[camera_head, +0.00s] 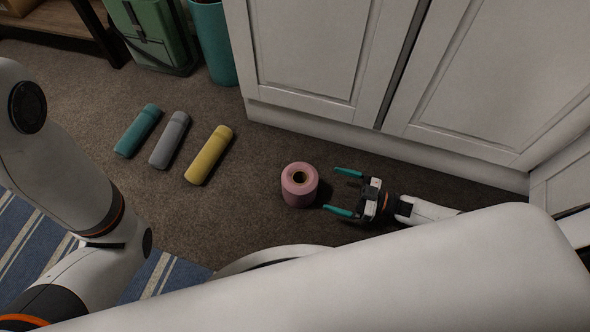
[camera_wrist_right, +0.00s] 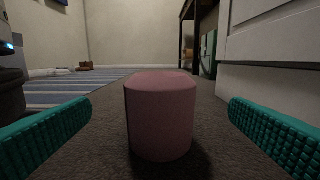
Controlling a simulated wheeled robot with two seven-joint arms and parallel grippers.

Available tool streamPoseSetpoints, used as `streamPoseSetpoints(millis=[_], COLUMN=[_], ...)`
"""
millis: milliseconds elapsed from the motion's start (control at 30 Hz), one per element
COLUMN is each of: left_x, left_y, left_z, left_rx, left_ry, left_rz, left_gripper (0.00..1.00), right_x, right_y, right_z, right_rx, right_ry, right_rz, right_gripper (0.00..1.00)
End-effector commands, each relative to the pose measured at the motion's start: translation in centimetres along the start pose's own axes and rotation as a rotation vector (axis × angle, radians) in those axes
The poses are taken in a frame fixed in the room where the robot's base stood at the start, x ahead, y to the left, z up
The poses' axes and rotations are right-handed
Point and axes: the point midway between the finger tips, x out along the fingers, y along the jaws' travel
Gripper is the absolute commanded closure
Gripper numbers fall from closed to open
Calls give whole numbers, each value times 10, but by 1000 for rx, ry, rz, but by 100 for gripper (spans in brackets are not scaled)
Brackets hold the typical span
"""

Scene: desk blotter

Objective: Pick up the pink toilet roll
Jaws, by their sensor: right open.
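The pink toilet roll (camera_head: 300,190) stands upright on the brown carpet in the head view, its dark core hole facing up. My right gripper (camera_head: 345,191) is open just to the right of the roll, its teal fingers pointing left toward it. In the right wrist view the roll (camera_wrist_right: 160,115) stands ahead in the middle, with a teal finger on each side and clear gaps between. The fingers do not touch it. My left arm shows at the left of the head view, but its gripper is out of view.
Teal (camera_head: 138,131), grey (camera_head: 170,140) and yellow (camera_head: 208,155) bottles lie on the carpet left of the roll. White cabinets (camera_head: 315,50) stand behind. A striped blue rug (camera_head: 25,235) lies front left.

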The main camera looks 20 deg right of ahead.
Motion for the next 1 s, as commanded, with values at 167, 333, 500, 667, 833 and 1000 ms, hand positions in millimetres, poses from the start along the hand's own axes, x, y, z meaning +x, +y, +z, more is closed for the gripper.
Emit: streamPoseSetpoints(millis=[167, 333, 500, 667, 833, 1000], left_x=[-13, -20, -26, -44, -53, -53], left_y=[-3, -4, -5, -9, -11, -11], left_z=[5, 7, 9, 16, 19, 19], left_rx=[0, 0, 0, 0, 0, 0], left_ry=[0, 0, 0, -1, -1, -1], left_rz=[0, 0, 0, -1, -1, -1], left_gripper=[64, 64, 64, 64, 64, 64], right_x=[33, 57, 68, 90, 111, 116], right_y=[0, 0, -1, -3, -3, -3], right_z=[-3, -2, -3, -10, -8, -6], right_rx=[0, 0, -1, -3, -1, -2], right_ry=[-6, -4, -4, -6, -5, -2], right_rz=[2, 1, 1, 2, 1, 0], right_gripper=[0, 0, 0, 0, 0, 0])
